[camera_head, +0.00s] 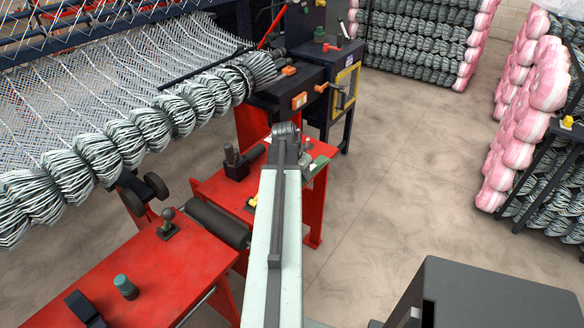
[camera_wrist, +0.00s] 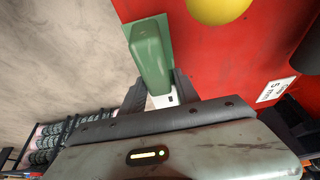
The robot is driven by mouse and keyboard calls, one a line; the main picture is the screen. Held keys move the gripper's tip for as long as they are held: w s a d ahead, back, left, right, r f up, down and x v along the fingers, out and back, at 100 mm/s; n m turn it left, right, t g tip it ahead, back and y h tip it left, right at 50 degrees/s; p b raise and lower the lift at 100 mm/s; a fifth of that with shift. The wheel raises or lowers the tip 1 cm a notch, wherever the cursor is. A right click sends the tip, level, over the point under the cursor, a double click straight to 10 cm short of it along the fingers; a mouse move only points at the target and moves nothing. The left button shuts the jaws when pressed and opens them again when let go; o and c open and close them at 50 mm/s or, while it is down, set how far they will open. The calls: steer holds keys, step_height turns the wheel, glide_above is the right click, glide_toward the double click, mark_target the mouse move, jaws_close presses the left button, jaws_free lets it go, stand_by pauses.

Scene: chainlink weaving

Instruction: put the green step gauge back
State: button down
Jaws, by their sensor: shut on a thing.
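The green step gauge (camera_wrist: 152,55) is a rounded green block between the two dark fingers of my gripper (camera_wrist: 160,85) in the wrist view. My gripper is shut on it. A flatter, paler green surface shows around its far end, over the edge of the red table (camera_wrist: 225,60). I cannot tell whether this is part of the gauge or a patch on the table, nor whether the gauge touches the table. In the head view a green piece (camera_head: 319,162) shows at the right end of the red table, beside my arm; my arm hides much of the gripper.
A yellow knob (camera_wrist: 217,8) and a white label (camera_wrist: 275,90) are on the red table near the gauge. A dark clamp-like block (camera_head: 237,163) stands left of my arm. Black machinery (camera_head: 300,90) stands behind. Concrete floor (camera_head: 390,180) is clear to the right.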

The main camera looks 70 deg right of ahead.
steer(key=w, duration=0.2)
steer(key=w+d, duration=0.1)
steer(key=w, duration=0.1)
steer(key=shift+w+d+f, duration=0.15)
steer(key=shift+w, duration=0.05)
steer(key=shift+s, duration=0.1)
steer(key=shift+f, duration=0.1)
steer(key=c, duration=0.9)
jaws_free()
steer(key=shift+b, duration=0.3)
steer(key=s+p+v, duration=0.1)
steer(key=p+v, duration=0.6)
steer(key=shift+w+a+r, duration=0.3)
steer(key=shift+w+a, duration=0.1)
steer(key=shift+w, duration=0.05)
